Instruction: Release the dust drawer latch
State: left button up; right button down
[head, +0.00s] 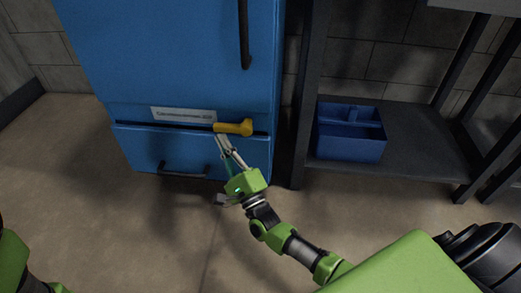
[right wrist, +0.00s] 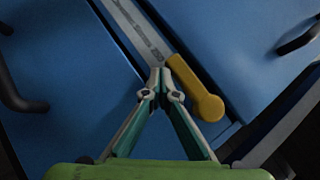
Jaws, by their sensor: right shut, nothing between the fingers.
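The yellow latch (head: 236,128) lies roughly level across the seam between the blue cabinet body and the low dust drawer (head: 150,148). Its rounded end points right. In the right wrist view the latch (right wrist: 199,92) runs diagonally, beside the fingertips. My right gripper (head: 219,137) is shut and empty, its tips right at the latch's left end. In the right wrist view the tips of the right gripper (right wrist: 164,73) meet next to the latch's narrow end; I cannot tell whether they touch it. My left gripper is not in view; only green arm parts show at lower left.
A white label plate (head: 183,115) is left of the latch. The drawer has a black handle (head: 183,171); a longer black handle (head: 244,35) hangs on the door above. A dark shelf (head: 412,135) with a blue toolbox (head: 350,134) stands right. The floor in front is clear.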

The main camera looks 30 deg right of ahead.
dwell(0.4)
jog(key=v, duration=0.7)
jog(key=shift+s, duration=0.2)
jog(key=shift+f, duration=0.1)
